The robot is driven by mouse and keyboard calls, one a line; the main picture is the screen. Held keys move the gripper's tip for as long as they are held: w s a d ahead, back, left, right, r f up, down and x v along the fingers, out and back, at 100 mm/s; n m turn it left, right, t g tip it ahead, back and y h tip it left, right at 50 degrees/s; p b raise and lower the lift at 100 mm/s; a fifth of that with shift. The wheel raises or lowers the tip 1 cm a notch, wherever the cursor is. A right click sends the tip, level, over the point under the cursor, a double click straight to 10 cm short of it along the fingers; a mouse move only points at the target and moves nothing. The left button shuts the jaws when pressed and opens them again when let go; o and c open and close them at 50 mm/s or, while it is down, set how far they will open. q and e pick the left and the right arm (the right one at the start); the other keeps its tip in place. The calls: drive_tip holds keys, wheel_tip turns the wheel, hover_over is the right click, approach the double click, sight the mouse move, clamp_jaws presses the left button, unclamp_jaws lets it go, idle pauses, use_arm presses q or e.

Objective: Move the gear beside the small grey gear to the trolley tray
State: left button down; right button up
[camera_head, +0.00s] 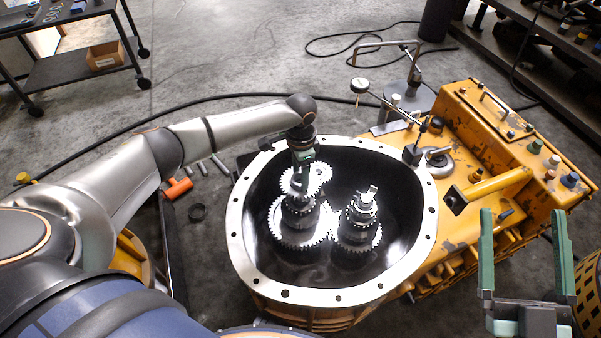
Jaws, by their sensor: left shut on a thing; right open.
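My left gripper (301,172) points down into the round housing and is shut on a pale toothed gear (319,175) at the top of the left gear stack. The fingers hide part of this gear. A larger pale gear (288,237) sits lower on the same stack. A smaller grey gear (362,209) sits on the shaft to the right. I cannot tell whether the held gear still touches its stack. The trolley (68,68) with its tray stands at the top left. My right gripper (527,232) is open and empty at the lower right.
The housing's pale flange (236,236) rings the gears. A yellow machine body (470,150) adjoins it on the right, with a dial gauge (360,86) on an arm above. A cardboard box (104,56) lies on the trolley's lower shelf. Open floor separates trolley and housing.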

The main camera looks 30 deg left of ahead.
use_arm(q)
drive_tip(key=shift+w+r+p, duration=0.1)
drive_tip(key=shift+r+p, duration=0.4)
drive_tip(key=shift+r, duration=0.05)
drive_tip(key=shift+r+p, duration=0.35)
drive_tip(key=shift+p, duration=0.05)
use_arm(e)
wheel_tip(320, 180, down, 10)
drive_tip(key=w+m+g+h, duration=0.1)
drive_tip(key=m+g+h, duration=0.1)
drive_tip(key=g+h, duration=0.1)
drive_tip(key=shift+w+d+f+m+g, duration=0.25)
drive_tip(key=shift+w+d+m+g, duration=0.05)
drive_tip(key=shift+d+m+g, duration=0.1)
use_arm(q)
drive_tip(key=shift+r, duration=0.1)
